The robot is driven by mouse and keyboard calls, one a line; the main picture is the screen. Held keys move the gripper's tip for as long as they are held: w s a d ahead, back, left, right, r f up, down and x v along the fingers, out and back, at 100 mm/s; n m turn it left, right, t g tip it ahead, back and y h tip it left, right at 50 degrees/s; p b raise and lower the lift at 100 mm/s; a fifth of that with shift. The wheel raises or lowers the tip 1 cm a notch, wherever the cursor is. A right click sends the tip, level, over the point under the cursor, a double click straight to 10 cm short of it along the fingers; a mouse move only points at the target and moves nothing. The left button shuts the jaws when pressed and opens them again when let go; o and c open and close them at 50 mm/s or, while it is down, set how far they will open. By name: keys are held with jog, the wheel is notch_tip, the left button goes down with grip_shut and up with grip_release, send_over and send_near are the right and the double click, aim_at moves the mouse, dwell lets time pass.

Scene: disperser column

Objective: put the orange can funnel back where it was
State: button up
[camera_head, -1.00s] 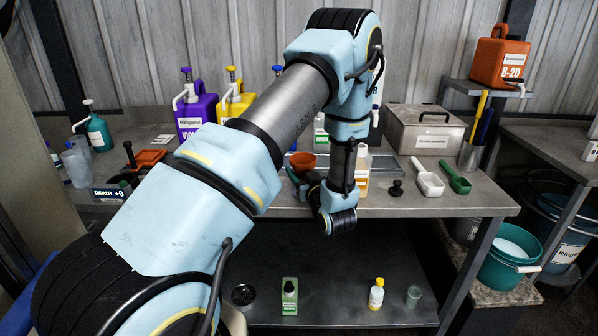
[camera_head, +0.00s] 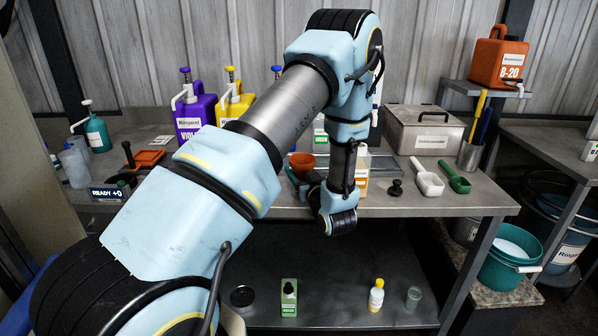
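The orange funnel (camera_head: 302,161) is upright, wide mouth up, near the middle of the metal workbench (camera_head: 465,203). It shows just left of my wrist. My gripper (camera_head: 305,181) points away from the camera, close below and beside the funnel. My wrist and forearm cover most of it, and its fingertips cannot be made out. I cannot tell whether the fingers touch the funnel or what lies under its spout. The orange can (camera_head: 497,62) marked B-20 stands on the small raised shelf at the right.
A purple jug (camera_head: 195,117) and yellow jug (camera_head: 235,104) stand behind my arm. A steel box (camera_head: 424,132), white scoop (camera_head: 428,180), green scoop (camera_head: 455,179) and black knob-like piece (camera_head: 395,187) occupy the bench's right half. A white-labelled bottle (camera_head: 362,178) stands close behind my wrist.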

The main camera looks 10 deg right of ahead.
jog(key=shift+s+a+f+p, duration=0.15)
jog(key=shift+a+f+p, duration=0.15)
jog(key=shift+p, duration=0.25)
jog(key=shift+s+d, duration=0.15)
jog(key=shift+s, duration=0.15)
jog(key=b+v, duration=0.5)
jog(key=v, duration=0.6)
jog(key=shift+r, duration=0.5)
jog(key=shift+d, duration=0.1)
